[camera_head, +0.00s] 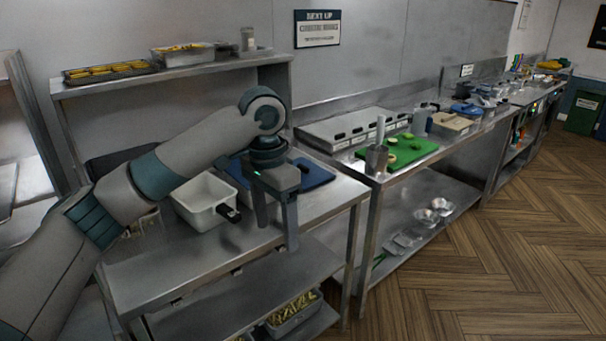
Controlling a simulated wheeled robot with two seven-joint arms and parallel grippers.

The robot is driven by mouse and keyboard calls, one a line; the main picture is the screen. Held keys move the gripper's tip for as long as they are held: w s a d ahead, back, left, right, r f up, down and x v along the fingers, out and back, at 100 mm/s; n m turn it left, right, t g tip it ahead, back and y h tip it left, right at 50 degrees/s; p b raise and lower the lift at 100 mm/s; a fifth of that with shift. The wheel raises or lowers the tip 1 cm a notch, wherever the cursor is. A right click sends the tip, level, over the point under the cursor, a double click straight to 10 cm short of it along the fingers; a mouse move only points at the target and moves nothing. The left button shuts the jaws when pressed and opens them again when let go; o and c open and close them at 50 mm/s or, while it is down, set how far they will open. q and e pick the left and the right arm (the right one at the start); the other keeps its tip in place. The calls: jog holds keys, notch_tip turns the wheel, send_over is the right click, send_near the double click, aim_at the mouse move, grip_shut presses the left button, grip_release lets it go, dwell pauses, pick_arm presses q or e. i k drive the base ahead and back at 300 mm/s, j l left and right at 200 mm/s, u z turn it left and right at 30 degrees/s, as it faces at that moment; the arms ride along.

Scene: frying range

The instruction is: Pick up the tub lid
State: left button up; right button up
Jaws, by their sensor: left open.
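My left gripper (277,234) hangs over the near steel table, pointing down with its two fingers apart and nothing seen between them. A white tub (203,203) with a black handle-like part stands on the table just left of the gripper. A flat dark blue piece (316,176) lies behind and to the right of the gripper, partly hidden by it. My right gripper is out of view.
A shelf (180,79) above the table holds trays and containers. A green board (398,152) with cut food and a steel container (376,158) are on the counter to the right. A food-filled tray (293,312) sits on the lower shelf. The wooden floor at right is clear.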

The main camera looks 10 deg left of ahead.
aim_at(312, 174)
jog(key=i, duration=2)
